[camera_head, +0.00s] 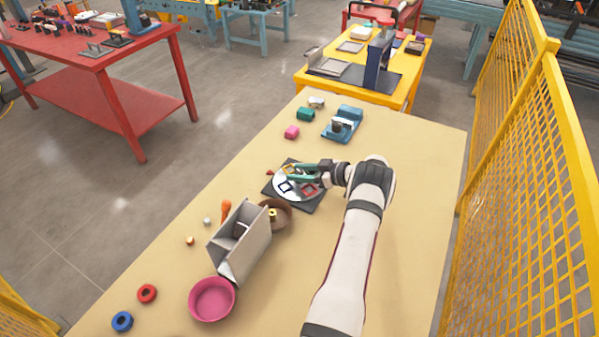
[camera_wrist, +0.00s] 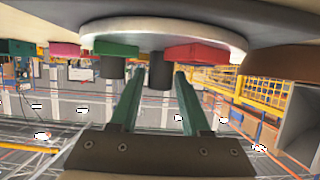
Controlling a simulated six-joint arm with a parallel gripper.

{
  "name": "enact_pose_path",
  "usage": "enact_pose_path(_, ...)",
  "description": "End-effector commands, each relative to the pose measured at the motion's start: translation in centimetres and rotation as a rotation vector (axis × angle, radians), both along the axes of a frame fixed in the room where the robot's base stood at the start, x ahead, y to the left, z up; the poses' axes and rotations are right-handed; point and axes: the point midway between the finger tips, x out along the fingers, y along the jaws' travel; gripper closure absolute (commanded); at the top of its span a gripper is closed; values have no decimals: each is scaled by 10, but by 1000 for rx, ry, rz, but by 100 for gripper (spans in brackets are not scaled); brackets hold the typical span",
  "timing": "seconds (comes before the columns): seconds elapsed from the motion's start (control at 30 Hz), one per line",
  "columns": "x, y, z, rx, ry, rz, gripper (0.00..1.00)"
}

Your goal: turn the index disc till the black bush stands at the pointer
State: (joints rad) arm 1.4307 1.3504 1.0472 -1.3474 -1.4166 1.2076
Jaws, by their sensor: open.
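The pale round index disc (camera_head: 287,195) lies on a dark square base plate (camera_head: 311,206). A small red mark (camera_head: 269,173) at the plate's left edge may be the pointer. My gripper (camera_head: 296,175) is low over the disc, green fingers apart. In the wrist view, a dark peg (camera_wrist: 160,75) stands between the fingertips; I cannot tell if they touch it. The disc's rim (camera_wrist: 160,27) shows above it.
A grey divided box (camera_head: 240,245) and a brown bowl (camera_head: 277,221) stand close before the disc. A pink bowl (camera_head: 212,299) and red and blue rings lie nearer. A blue device (camera_head: 343,124) and small blocks stand beyond.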

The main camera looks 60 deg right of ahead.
Motion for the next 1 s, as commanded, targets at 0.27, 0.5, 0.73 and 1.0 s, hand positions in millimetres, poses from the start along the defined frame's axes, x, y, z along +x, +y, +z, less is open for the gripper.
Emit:
enact_pose_path(0.27, 0, 0, 0, 0, 0, 0, 96)
enact_pose_path(0.5, -1, 0, 0, -1, 0, 0, 100)
enact_pose_path(0.73, -1, 0, 0, -1, 0, 1, 100)
enact_pose_path(1.0, -1, 0, 0, -1, 0, 1, 100)
